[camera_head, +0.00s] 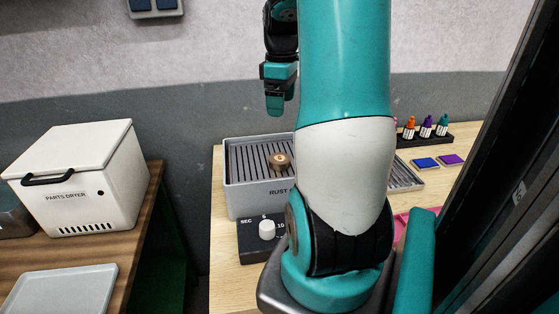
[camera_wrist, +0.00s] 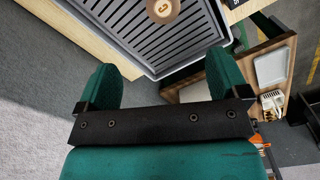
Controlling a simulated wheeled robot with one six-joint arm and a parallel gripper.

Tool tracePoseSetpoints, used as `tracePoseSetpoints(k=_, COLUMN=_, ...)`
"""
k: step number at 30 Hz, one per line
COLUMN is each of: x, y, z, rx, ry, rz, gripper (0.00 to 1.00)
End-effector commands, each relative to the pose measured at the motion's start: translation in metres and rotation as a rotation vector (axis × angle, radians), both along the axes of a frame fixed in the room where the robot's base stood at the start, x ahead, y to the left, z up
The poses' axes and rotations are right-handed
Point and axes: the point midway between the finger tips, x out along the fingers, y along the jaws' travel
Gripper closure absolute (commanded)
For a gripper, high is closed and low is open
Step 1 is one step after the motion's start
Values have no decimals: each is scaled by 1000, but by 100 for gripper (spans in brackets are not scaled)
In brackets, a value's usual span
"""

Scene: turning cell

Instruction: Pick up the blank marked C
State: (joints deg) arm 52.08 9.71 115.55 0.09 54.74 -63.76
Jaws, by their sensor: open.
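The blank marked C (camera_head: 279,160) is a round brown, bronze-like piece lying on the slatted grey tray labelled "RUST..." (camera_head: 237,188). In the wrist view the blank (camera_wrist: 163,10) is at the top edge, partly cut off, with a letter C on it, and the tray (camera_wrist: 150,73) spreads around it. My gripper (camera_head: 276,104) hangs above and behind the blank in the head view, apart from it. In the wrist view my gripper (camera_wrist: 163,68) has its two teal fingers wide apart with nothing between them. My arm hides the right part of the tray in the head view.
A timer box with a white knob (camera_head: 267,230) stands before the tray. A white parts dryer (camera_head: 84,180) and a pale tray (camera_head: 60,292) are on the left bench. A dark frame borders the right.

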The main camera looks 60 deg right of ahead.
Motion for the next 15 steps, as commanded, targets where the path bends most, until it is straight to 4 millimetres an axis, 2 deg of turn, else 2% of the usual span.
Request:
tracePoseSetpoints(k=9, x=0, y=2, z=-72, rx=6, ry=4, rz=1, gripper=7)
tracePoseSetpoints(k=15, x=0, y=2, z=-101, rx=3, ry=2, rz=1, gripper=7)
